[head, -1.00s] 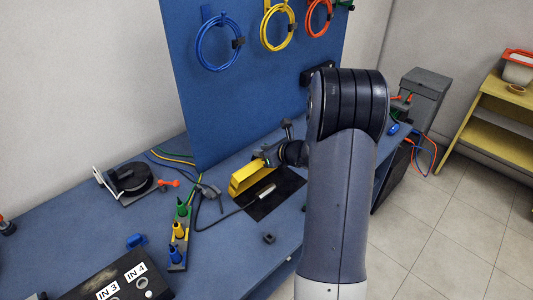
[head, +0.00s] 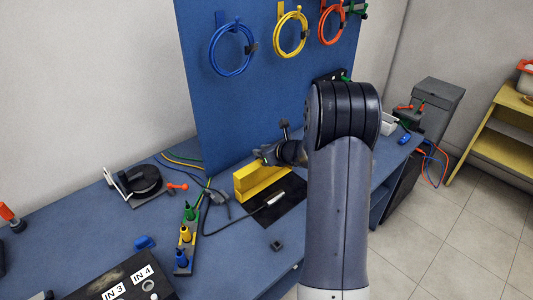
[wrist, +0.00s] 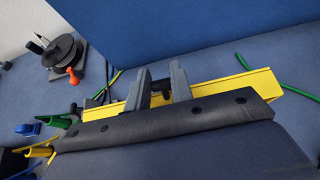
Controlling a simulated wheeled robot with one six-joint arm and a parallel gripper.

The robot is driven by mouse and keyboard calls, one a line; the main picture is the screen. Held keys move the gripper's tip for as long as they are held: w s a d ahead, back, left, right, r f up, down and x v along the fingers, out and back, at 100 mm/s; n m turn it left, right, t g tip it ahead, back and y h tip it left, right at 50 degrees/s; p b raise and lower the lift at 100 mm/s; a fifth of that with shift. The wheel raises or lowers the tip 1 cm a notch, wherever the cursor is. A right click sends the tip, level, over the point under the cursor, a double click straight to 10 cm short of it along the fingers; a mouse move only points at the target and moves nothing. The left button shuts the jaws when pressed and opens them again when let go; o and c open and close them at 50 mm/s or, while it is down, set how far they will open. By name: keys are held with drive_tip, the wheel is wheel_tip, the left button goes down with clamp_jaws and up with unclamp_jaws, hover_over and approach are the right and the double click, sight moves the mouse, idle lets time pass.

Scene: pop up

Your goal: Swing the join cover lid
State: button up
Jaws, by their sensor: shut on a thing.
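The yellow join cover lid (head: 258,182) stands over a black mat on the blue bench in the head view, below the blue upright board. It also shows in the wrist view as a long yellow channel (wrist: 245,84) running behind my gripper's fingers. My gripper (wrist: 160,78) is shut on a small dark part between its two grey fingers, apparently the lid's handle. In the head view my gripper (head: 268,155) is at the far upper side of the lid, and my arm hides the area right of it. The exact finger contact is partly hidden.
A grey lead (head: 274,199) lies on the black mat (head: 290,207) beside the lid. Coloured plugs (head: 185,236) stand on a strip to the left, near a black reel (head: 143,180). The board (head: 258,105) rises close behind. A labelled box (head: 120,287) is at the front left.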

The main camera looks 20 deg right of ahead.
drive_tip(key=shift+x, duration=1.05)
drive_tip(key=shift+w+r, duration=0.1)
drive_tip(key=shift+r, duration=0.05)
drive_tip(key=shift+b+x, duration=0.45)
drive_tip(key=shift+x, duration=0.95)
drive_tip(key=shift+w+a+f, duration=0.2)
drive_tip(key=shift+w+f, duration=0.1)
drive_tip(key=shift+w, duration=0.1)
drive_tip(key=o, duration=0.9)
drive_tip(key=shift+r, duration=0.1)
drive_tip(key=b+v, duration=0.1)
drive_tip(key=v, duration=0.9)
drive_tip(key=shift+s+d+r, duration=0.1)
drive_tip(key=shift+s+r, duration=0.05)
drive_tip(key=shift+s, duration=0.15)
